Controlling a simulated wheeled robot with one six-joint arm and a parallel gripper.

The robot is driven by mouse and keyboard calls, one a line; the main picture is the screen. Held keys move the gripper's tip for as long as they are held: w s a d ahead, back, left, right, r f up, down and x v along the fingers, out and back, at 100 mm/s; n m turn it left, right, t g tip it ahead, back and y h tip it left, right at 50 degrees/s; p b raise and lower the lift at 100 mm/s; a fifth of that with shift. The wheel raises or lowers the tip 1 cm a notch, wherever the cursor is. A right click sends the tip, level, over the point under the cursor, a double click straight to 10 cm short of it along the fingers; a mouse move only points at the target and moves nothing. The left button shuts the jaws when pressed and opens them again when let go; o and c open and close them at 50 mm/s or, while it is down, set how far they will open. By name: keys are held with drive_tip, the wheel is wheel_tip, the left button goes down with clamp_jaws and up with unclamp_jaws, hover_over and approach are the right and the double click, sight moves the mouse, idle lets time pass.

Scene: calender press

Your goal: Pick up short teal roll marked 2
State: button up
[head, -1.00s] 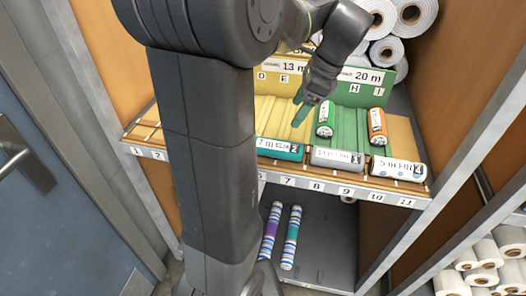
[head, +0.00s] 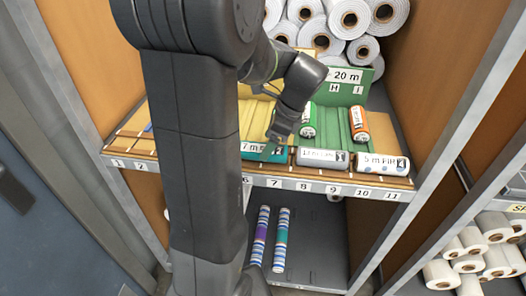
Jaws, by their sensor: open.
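The short teal roll (head: 280,155) lies on its side at the front of the shelf, left of a grey roll. Its white label reads "7 m", and my arm and gripper cover part of it. In the earlier view a 2 shows at its right end. My gripper (head: 270,148) is open and empty, pointing down in front of the teal roll in this view. I cannot tell whether it touches the roll.
A grey roll (head: 318,158) and a white roll (head: 380,165) lie to the right along the numbered front rail (head: 290,184). A green roll (head: 308,122) and an orange roll (head: 358,125) lie behind in grooves. Two striped rolls (head: 281,240) lie on the lower shelf.

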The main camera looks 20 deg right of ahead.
drive_tip(key=shift+x, duration=1.45)
drive_tip(key=shift+w, duration=0.1)
drive_tip(key=c, duration=1.1)
